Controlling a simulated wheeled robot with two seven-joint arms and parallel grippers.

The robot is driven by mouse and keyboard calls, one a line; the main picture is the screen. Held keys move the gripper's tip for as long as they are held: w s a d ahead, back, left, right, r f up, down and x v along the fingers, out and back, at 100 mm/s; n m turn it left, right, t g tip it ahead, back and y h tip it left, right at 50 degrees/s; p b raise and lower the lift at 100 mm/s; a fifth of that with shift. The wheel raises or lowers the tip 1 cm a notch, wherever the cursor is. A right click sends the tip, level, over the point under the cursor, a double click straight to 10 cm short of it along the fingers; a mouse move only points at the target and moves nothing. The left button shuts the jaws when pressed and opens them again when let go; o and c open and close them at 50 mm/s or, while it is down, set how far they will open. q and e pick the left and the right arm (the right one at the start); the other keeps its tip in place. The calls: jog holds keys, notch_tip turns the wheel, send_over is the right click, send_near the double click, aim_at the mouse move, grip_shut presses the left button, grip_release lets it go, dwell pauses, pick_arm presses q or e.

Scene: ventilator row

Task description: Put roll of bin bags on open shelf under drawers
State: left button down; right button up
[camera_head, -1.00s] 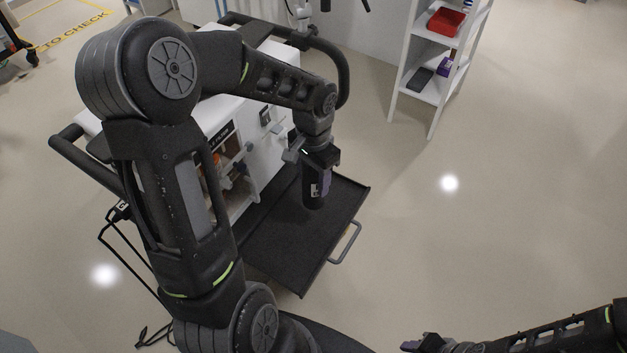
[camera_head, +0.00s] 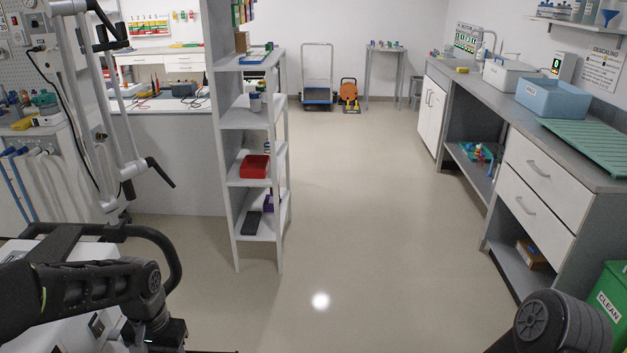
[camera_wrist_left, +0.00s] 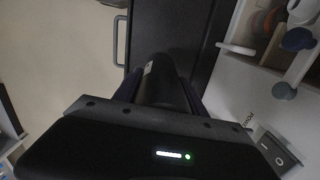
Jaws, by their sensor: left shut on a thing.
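The black roll of bin bags (camera_wrist_left: 166,88) is between the fingers of my left gripper (camera_wrist_left: 165,98) in the left wrist view, above a dark pulled-out tray. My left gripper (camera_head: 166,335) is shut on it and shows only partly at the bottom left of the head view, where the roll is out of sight. The white drawers (camera_head: 540,185) are in the grey counter on the right of the head view. The open shelf (camera_head: 507,262) under them holds a cardboard box at its right. My right gripper is out of frame; only part of its arm shows.
A white shelf rack (camera_head: 232,185) stands left of the middle. Clear floor (camera_head: 350,220) lies between it and the counter (camera_head: 500,125). A green bin (camera_head: 608,290) stands at the near right. The dark tray (camera_wrist_left: 185,35) has a handle.

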pick_arm(q)
jog(key=w+d+r+p, duration=0.2)
jog(key=w+d+r, duration=0.4)
jog(key=w+d, duration=0.3)
jog(key=d, duration=0.4)
jog(key=shift+w+r, duration=0.2)
jog(key=shift+w, duration=0.2)
